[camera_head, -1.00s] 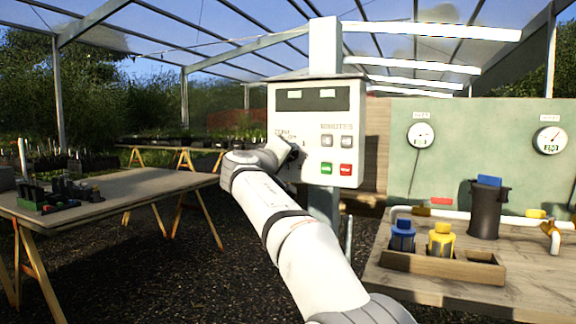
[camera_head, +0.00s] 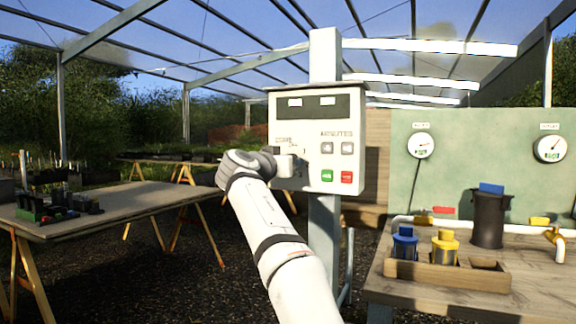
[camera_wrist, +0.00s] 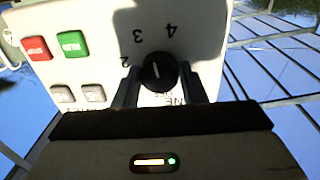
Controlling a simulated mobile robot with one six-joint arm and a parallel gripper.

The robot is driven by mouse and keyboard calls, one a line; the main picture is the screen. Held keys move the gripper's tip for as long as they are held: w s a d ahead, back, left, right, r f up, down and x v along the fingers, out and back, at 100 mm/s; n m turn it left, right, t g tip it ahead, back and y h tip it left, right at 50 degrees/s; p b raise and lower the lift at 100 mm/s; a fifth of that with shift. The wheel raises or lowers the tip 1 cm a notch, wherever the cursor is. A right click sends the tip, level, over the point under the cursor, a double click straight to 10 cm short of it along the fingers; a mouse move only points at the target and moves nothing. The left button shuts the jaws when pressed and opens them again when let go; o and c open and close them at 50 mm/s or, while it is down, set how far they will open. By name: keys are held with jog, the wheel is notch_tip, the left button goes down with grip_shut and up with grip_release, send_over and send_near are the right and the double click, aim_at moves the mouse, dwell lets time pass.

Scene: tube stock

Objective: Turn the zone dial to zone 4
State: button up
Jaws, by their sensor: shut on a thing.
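The zone dial (camera_wrist: 157,73) is a round black knob with a white pointer line on the white control box (camera_head: 312,109). In the wrist view the box face is upside down, with the numbers 2, 3 and 4 around the knob. The pointer line aims up and slightly left, roughly between 3 and 4; its exact setting is hard to tell. My gripper (camera_wrist: 159,75) is shut on the dial, one finger on each side. In the head view my gripper (camera_head: 284,165) is at the left of the box face and hides the dial.
Green (camera_head: 327,176) and red (camera_head: 346,177) buttons and two grey buttons sit right of the dial. A wooden bench (camera_head: 540,278) with blue and yellow capped parts stands at right. A table (camera_head: 130,196) with small dark parts stands at left.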

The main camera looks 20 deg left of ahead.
jog(key=m, duration=0.5)
jog(key=shift+f+m, duration=0.2)
jog(key=shift+m, duration=0.1)
dwell(0.4)
jog(key=o, duration=0.8)
jog(key=shift+o, duration=0.9)
jog(key=shift+r, duration=0.1)
